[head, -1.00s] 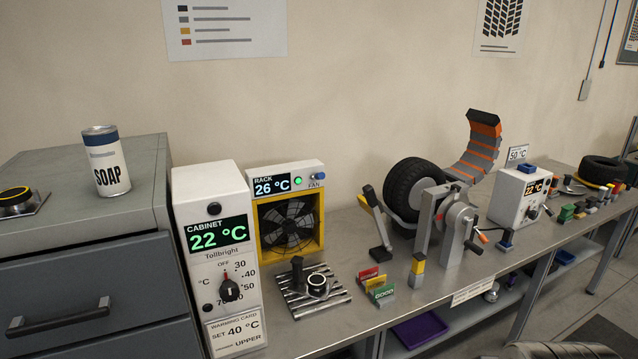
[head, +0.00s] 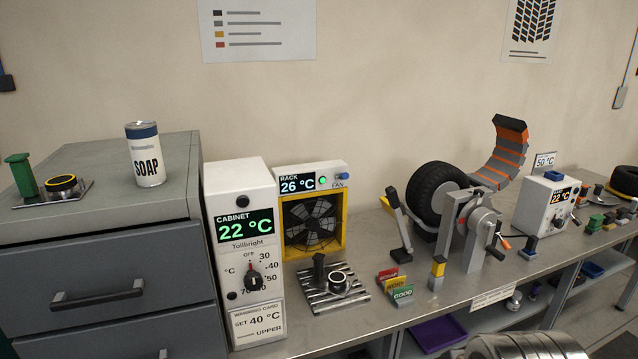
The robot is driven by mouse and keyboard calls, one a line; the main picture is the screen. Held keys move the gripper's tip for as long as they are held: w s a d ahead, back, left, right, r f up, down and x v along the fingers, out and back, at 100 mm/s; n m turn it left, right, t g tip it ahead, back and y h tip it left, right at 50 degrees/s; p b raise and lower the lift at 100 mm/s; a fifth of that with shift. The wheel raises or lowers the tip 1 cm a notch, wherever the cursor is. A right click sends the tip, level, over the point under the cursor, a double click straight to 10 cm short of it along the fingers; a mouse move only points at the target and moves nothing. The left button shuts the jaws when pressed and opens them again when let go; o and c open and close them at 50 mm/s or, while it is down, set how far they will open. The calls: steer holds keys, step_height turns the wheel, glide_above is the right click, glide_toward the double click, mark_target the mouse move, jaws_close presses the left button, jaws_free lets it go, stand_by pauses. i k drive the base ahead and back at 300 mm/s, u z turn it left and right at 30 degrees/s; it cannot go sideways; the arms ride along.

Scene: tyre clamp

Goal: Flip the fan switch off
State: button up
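The fan (head: 313,224) sits in a yellow frame under a white control box (head: 335,172) at the back of the bench, right of the cabinet heater. My gripper is not in view.
The white cabinet unit (head: 234,195) reads 22 °C and stands left of the fan. In front lie a slatted metal rack (head: 318,293) and coloured cards (head: 389,277). A tyre (head: 430,190) and clamp (head: 471,230) stand to the right. A soap can (head: 148,165) stands on the drawers.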

mark_target(344, 175)
steer(key=u, duration=0.55)
steer(key=k, duration=0.9)
steer(key=u, duration=0.6)
steer(key=k, duration=0.45)
steer(key=z, duration=0.55)
steer(key=i, duration=2.1)
steer(key=u, duration=0.65)
